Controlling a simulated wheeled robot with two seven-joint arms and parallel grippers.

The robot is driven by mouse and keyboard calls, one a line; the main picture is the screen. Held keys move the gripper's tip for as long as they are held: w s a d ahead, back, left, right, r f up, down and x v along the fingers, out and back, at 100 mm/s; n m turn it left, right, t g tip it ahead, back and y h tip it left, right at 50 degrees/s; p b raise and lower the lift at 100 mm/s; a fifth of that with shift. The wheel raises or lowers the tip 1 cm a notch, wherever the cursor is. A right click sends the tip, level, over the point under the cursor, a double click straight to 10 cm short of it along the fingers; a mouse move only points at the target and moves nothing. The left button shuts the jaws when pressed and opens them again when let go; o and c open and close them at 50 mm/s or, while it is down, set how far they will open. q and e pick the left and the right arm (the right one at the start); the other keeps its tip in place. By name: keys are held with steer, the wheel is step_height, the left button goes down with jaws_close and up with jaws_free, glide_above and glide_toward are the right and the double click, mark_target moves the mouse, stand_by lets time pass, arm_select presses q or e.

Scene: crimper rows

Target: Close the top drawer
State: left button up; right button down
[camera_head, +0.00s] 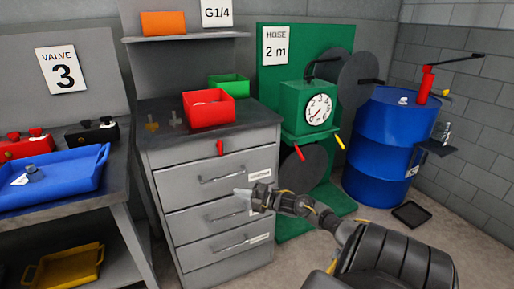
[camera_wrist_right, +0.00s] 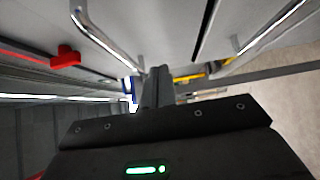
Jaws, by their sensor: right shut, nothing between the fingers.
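A grey drawer cabinet (camera_head: 222,269) stands left of centre in the head view, with three drawer fronts stacked one above another. The top drawer (camera_head: 180,187) has a bar handle (camera_head: 222,175) and a white label. Its front looks close to flush with the drawers below, and I cannot tell whether a small gap is left. My right gripper (camera_head: 243,193) is shut and empty in front of the cabinet, near the lower right part of the top drawer. Its closed fingers show in the right wrist view (camera_wrist_right: 157,86), between bar handles (camera_wrist_right: 97,35). My left gripper is not in view.
A red bin (camera_head: 209,110) and a green bin (camera_head: 229,85) sit on the cabinet top. A red lever or tab (camera_head: 220,148) is above the top drawer. A bench with a blue tray (camera_head: 60,183) stands left; a green hose stand (camera_head: 290,122) and blue barrel (camera_head: 385,150) stand right.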

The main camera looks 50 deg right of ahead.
steer(key=v, duration=0.5)
steer(key=shift+s, duration=0.4)
steer(key=shift+f, duration=0.15)
